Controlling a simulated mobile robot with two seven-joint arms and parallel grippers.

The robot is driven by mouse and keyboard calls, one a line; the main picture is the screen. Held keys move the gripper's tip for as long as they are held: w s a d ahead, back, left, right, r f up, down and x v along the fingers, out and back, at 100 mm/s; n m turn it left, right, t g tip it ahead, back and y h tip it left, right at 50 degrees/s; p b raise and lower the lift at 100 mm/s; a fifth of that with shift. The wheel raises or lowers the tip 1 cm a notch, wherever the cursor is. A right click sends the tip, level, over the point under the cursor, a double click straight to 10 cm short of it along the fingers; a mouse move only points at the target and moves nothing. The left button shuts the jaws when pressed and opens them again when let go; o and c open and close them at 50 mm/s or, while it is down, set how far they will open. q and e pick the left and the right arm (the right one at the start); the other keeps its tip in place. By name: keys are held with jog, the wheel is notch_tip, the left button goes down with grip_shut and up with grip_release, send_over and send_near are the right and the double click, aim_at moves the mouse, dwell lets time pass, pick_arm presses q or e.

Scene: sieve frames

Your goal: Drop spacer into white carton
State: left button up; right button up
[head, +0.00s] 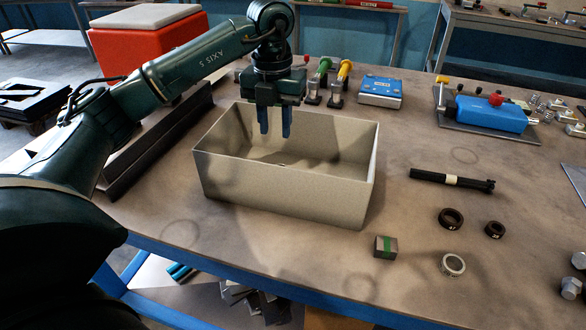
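The white carton (281,191) is an open, off-white box standing upright in the middle of the workbench. My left gripper (273,130) points down over the carton's back part, its two blue fingers apart with nothing visible between them. A small pale mark or object shows on the carton floor below the fingers, too small to identify. I cannot tell which thing is the spacer. Ring-shaped parts lie right of the carton: a dark ring (451,218), a smaller dark ring (494,229) and a silver ring (453,265). My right gripper is out of view.
A green-striped metal block (385,247) lies near the carton's front right corner. A black rod (452,180) lies to the right. A dark angled rail (150,150) runs along the left. A blue-topped box (380,92) and a blue vise-like device (490,113) stand behind.

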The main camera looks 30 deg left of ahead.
pick_arm(q)
notch_tip(320, 180, up, 13)
jog(key=p, duration=0.2)
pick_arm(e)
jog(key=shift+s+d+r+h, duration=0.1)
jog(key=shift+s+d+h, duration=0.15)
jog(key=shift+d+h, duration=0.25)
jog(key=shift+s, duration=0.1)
